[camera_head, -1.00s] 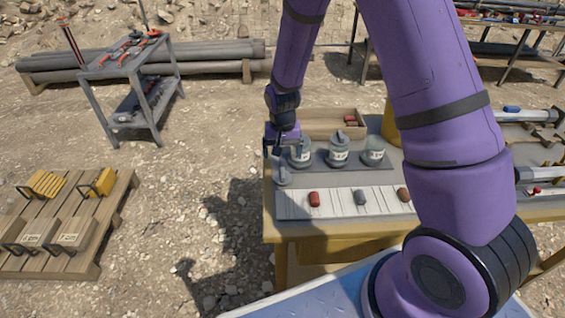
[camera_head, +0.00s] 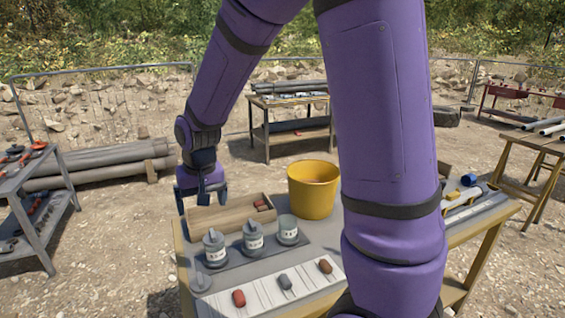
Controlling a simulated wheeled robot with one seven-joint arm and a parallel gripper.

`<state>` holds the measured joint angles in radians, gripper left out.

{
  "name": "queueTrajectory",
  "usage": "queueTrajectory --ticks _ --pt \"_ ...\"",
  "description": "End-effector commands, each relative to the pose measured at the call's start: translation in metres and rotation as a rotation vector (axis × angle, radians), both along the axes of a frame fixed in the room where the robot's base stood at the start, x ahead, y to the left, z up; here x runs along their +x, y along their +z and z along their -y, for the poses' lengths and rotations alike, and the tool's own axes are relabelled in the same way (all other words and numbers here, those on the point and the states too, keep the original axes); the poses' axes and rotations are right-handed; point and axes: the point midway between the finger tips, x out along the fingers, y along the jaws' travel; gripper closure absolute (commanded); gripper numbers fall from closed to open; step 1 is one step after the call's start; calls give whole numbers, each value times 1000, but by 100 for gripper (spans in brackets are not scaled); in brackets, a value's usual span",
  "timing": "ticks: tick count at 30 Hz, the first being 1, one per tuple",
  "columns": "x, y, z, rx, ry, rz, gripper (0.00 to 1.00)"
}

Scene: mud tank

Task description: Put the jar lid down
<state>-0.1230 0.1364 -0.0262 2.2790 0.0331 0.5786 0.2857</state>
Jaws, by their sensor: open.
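Three grey labelled jars stand in a row on a dark mat. The left jar (camera_head: 215,252) and the middle jar (camera_head: 253,241) have knobbed lids on. The right jar (camera_head: 288,232) shows no knob on top. My gripper (camera_head: 202,198) is open and looks empty. It is raised behind the jars, near the left end of the wooden tray, apart from the lid.
A wooden tray (camera_head: 200,219) with a few reddish pieces stands behind the jars. A yellow bucket (camera_head: 313,192) is to its right. Red, dark and brown lumps lie on a pale striped board (camera_head: 262,303) in front. A grey cart (camera_head: 60,195) stands at far left.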

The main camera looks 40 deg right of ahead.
Motion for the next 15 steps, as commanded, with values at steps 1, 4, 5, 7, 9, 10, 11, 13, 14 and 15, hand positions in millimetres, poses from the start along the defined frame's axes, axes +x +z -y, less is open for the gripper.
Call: queueTrajectory --ticks 1,4,5,7,9,10,11,13,14,15 --pt "-10 18 4 1 9 24 10" --pt "-30 47 9 -1 33 58 10" --pt "-37 55 11 -2 39 69 10" --pt "-53 73 16 -4 53 92 10" --pt "-69 90 19 -9 69 117 10" --pt "-77 96 21 -11 76 126 10" --pt "-85 103 23 -13 83 136 10" --pt "-102 116 26 -18 98 161 10" --pt "-110 122 28 -22 104 171 10" --pt "-121 128 30 -26 112 185 10"
